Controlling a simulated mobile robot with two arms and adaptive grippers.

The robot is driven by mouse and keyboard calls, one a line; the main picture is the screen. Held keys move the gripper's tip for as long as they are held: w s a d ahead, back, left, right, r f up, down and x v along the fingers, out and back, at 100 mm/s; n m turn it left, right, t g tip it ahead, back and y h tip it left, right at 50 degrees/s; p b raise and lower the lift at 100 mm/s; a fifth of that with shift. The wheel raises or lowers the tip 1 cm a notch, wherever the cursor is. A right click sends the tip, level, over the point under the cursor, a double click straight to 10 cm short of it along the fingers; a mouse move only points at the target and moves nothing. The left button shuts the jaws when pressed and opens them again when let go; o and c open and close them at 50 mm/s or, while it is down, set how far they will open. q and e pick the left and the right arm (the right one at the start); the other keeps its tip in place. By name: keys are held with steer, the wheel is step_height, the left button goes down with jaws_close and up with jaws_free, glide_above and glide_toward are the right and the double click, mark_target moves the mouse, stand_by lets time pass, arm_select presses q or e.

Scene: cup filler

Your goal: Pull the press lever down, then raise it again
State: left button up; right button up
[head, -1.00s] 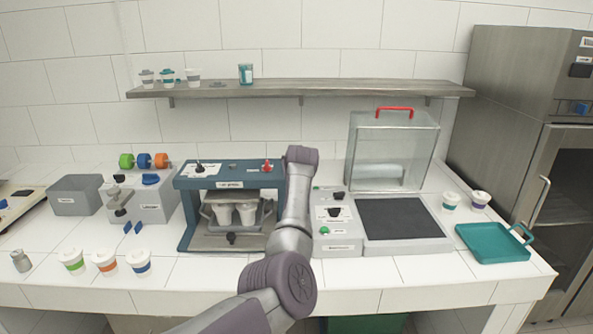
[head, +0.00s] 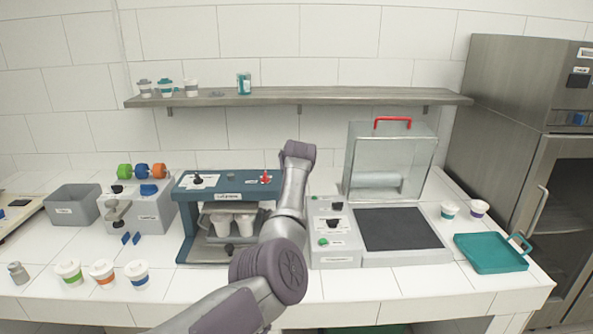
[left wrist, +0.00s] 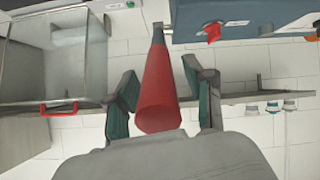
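The press lever shows in the left wrist view as a red tapered handle (left wrist: 160,92) on a dark shaft. My left gripper (left wrist: 164,112) has its green-padded fingers on either side of this handle, with gaps visible, so it looks open around it. The press is the blue machine (head: 188,217) in the head view, with two white cups (head: 222,223) inside its frame. My left arm runs along the press's right side and hides the lever and the left gripper there. My right gripper is in neither view.
Right of the press stand a grey control box (head: 325,247) and a clear-lidded unit (head: 372,155) with a red handle. A shelf (head: 300,97) runs behind. Lidded cups (head: 102,272) stand at the front left.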

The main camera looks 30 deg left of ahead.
arm_select(q)
steer(key=v, duration=1.2)
steer(key=shift+f, duration=0.1)
stand_by(0.4)
